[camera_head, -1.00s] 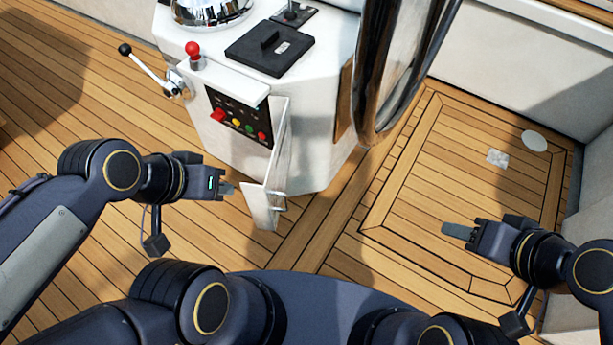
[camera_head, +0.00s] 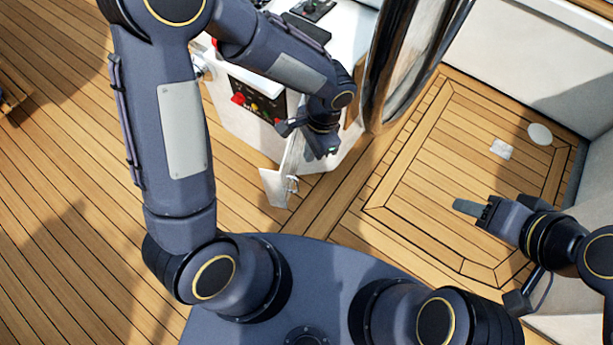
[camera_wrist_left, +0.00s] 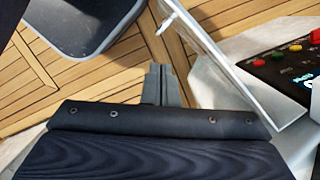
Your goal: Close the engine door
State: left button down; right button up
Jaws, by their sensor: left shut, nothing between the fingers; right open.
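The engine door (camera_head: 275,186) is a white panel standing open at the front of the white console, with a small metal handle on its right face. In the left wrist view the door (camera_wrist_left: 232,72) runs diagonally, its handle side facing my fingers. My left gripper (camera_head: 322,155) is to the right of the door, on the handle side, partly hidden by its own wrist. Its fingers show in the left wrist view (camera_wrist_left: 159,76), shut and empty, with a visible gap to the door. My right gripper (camera_head: 464,207) is open and empty over the deck at right.
The console's button panel (camera_head: 256,98) has red, yellow and green buttons and is partly behind my left arm. A large shiny steel wheel (camera_head: 395,65) stands right of the console. The teak deck (camera_head: 410,215) right of the door is clear.

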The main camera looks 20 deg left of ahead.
aim_at(292, 153)
pick_arm(q)
notch_tip(292, 153, down, 12)
jog(key=s+b, duration=0.1)
jog(key=shift+s+a+f+m+y+b, duration=0.15)
jog(key=shift+s+a+m+y+b, duration=0.15)
jog(key=shift+m+b, duration=0.1)
dwell(0.4)
